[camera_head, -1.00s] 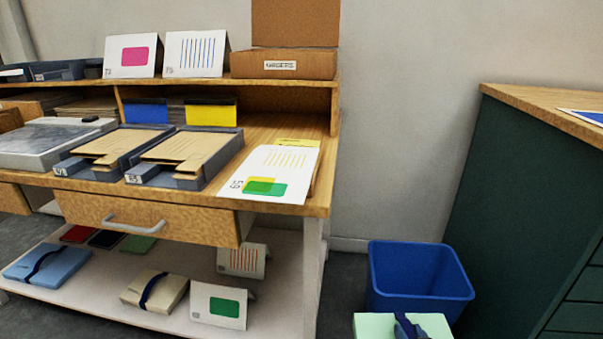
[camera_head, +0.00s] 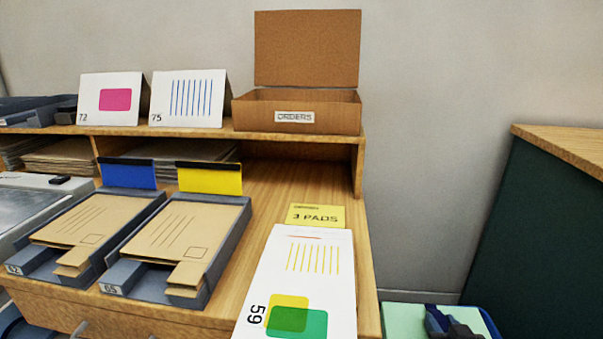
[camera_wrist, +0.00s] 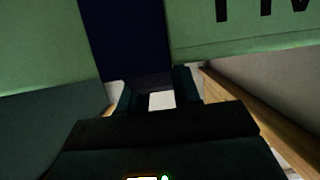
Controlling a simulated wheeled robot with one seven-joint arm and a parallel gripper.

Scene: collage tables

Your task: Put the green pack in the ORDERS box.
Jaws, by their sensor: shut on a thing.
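The green pack (camera_head: 403,321) is pale green with a dark band and shows at the bottom right of the head view, cut off by the lower edge. My gripper (camera_head: 450,324) is shut on it there. In the wrist view the pack (camera_wrist: 235,40) fills the top of the picture, with part of some dark lettering. My gripper (camera_wrist: 160,97) grips it by the navy band (camera_wrist: 127,40). The ORDERS box (camera_head: 340,117) is brown cardboard with a white label. It stands on the upper shelf with its lid raised at the back; its inside is mostly hidden by its front wall.
Beside the ORDERS box stand cards 75 (camera_head: 188,100) and 72 (camera_head: 112,98). Below are trays with envelopes (camera_head: 165,235), card 59 (camera_head: 305,270) and a yellow note (camera_head: 316,215). A dark green cabinet (camera_head: 550,240) stands right.

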